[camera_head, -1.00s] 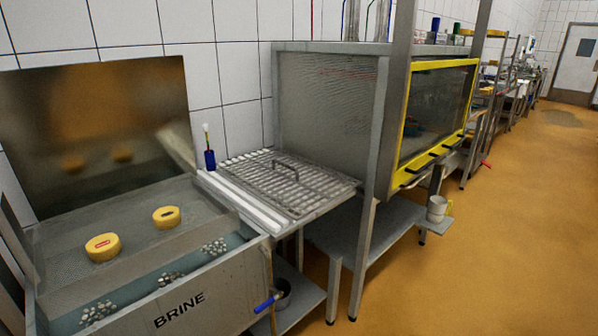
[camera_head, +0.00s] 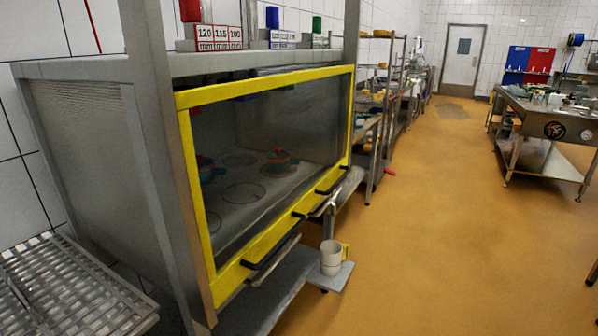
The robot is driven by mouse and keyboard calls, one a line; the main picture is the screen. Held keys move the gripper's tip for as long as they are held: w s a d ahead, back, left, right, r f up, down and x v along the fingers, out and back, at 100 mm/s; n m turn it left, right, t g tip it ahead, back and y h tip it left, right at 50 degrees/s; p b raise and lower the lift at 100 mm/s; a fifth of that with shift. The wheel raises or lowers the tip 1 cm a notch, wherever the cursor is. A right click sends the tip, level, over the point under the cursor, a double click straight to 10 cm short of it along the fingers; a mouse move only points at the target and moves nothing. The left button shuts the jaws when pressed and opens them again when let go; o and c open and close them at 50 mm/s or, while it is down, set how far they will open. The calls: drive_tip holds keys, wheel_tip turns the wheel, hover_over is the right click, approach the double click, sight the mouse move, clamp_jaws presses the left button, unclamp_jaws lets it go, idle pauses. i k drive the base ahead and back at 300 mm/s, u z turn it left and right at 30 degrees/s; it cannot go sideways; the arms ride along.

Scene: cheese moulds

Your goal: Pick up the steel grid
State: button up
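The steel grid (camera_head: 62,291) lies flat at the lower left of the head view, beside the steel cabinet's side wall. It is a grey lattice of bars. The picture edge cuts off its left and lower parts, and its handle shows only in part or not at all. My gripper is not in view.
A steel cabinet with a yellow-framed glass front (camera_head: 275,165) stands right of the grid. A steel table (camera_head: 548,120) stands at far right. The orange floor (camera_head: 450,230) between is clear.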

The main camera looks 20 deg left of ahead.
sight(31, 311)
drive_tip(key=i, duration=2.3)
drive_tip(key=u, duration=4.45)
drive_tip(key=i, duration=1)
